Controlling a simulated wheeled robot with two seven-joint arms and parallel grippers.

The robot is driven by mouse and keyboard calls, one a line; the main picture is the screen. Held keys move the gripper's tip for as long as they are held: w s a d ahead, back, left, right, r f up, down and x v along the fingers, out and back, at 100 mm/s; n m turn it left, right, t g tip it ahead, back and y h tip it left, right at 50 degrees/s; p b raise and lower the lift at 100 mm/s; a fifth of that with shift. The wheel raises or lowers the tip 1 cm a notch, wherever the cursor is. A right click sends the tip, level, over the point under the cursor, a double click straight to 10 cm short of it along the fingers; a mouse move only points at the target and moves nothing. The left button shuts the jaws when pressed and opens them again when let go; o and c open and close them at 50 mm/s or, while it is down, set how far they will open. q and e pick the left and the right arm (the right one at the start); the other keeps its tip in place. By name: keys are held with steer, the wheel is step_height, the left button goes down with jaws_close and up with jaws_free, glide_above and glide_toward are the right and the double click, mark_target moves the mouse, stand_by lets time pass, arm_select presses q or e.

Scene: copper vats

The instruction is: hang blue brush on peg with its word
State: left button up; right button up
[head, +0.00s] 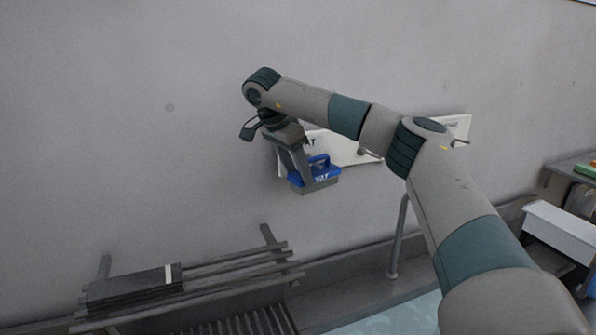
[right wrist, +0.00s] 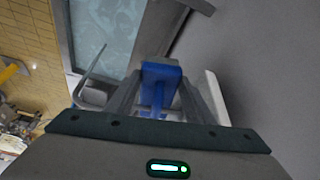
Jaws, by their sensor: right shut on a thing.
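The blue brush (head: 318,172) has the word VAT on its blue body and grey bristles below. It also shows in the right wrist view as a blue block (right wrist: 160,88) between the fingers. My right gripper (head: 300,170) is shut on it and holds it in front of the white peg board (head: 350,152) on the wall. The board carries a word ending in "AT" near its left part, partly hidden by my gripper. One peg (head: 366,152) shows near the board's middle and another (head: 460,142) at its right end. The left gripper is not in view.
A slatted rack (head: 225,268) with a dark stack (head: 135,288) stands low at the left. A bent grey pipe (head: 398,235) rises below the board. A white box (head: 562,230) and a shelf are at the right. The wall left of the board is clear.

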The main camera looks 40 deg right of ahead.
steer(key=shift+f, duration=0.25)
steer(key=o, duration=1)
steer(key=shift+o, duration=1.3)
steer(key=shift+w, duration=0.1)
steer(key=shift+r, duration=0.15)
steer(key=shift+b+v, duration=0.35)
steer(key=shift+v, duration=0.45)
steer(key=b+v, duration=0.2)
steer(key=v, duration=1.3)
steer(key=shift+a+r, duration=0.15)
steer(key=shift+r, duration=0.05)
steer(key=shift+f, duration=0.1)
